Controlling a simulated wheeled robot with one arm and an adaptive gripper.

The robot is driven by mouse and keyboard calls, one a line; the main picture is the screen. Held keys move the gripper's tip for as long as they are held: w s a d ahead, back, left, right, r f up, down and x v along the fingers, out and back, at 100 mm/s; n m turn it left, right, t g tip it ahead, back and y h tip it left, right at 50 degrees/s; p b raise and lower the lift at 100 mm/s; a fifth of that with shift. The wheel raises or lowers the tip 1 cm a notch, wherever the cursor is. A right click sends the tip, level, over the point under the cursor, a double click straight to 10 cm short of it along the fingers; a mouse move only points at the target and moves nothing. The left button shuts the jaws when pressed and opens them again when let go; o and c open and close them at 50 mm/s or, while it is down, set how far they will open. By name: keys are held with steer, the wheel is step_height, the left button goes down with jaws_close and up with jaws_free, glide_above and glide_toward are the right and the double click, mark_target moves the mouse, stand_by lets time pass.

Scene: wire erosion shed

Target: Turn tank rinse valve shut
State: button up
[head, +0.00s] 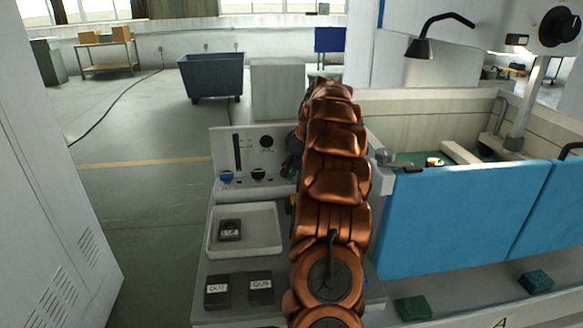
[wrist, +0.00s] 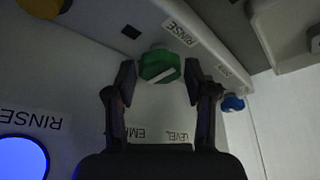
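The valve is a green knob (wrist: 160,66) with a white bar across its face, in the wrist view. A RINSE label (wrist: 180,34) sits just above it to the right. The white bar slants, its right end higher in the picture. My gripper (wrist: 160,80) is open, with one dark finger on each side of the green knob. A small gap seems to show on both sides, so I see no clear grip. In the head view my copper-coloured arm hides most of this spot and the knob cannot be made out.
In the wrist view a blue knob (wrist: 233,103) lies right of the fingers, and a lit blue disc (wrist: 22,160) is lower left. In the head view a grey control panel (head: 219,145), a white tray (head: 275,247) and a blue-panelled tank (head: 450,220) flank my arm.

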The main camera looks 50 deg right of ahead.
steer(key=c, duration=0.7)
steer(key=m+h+b, duration=0.1)
steer(key=m, duration=0.1)
steer(key=m+b, duration=0.1)
steer(key=m, duration=0.1)
steer(key=shift+a+f+m+h+b, duration=0.1)
steer(key=shift+a+m+h+b, duration=0.1)
steer(key=shift+m+h+b, duration=0.15)
steer(key=m+h+b, duration=0.1)
steer(key=m, duration=0.1)
steer(key=m+g+b, duration=0.1)
steer(key=m, duration=0.1)
steer(key=shift+w+a+m+h, duration=0.1)
steer(key=shift+w+m+h, duration=0.05)
steer(key=shift+m+h, duration=0.15)
steer(key=m+g+b, duration=0.1)
steer(key=m, duration=0.1)
steer(key=m+h+b, duration=0.1)
steer(key=m+b, duration=0.1)
steer(key=m, duration=0.1)
steer(key=shift+w+g, duration=0.2)
steer(key=shift+g, duration=0.2)
steer(key=shift+a+m+g+h+b, duration=0.15)
steer(key=shift+m+g+b, duration=0.25)
steer(key=shift+m, duration=0.5)
steer(key=shift+d+m+g+h+b, duration=0.1)
steer(key=shift+m+g+h+b, duration=0.15)
steer(key=shift+m+b, duration=0.45)
steer(key=shift+m, duration=0.35)
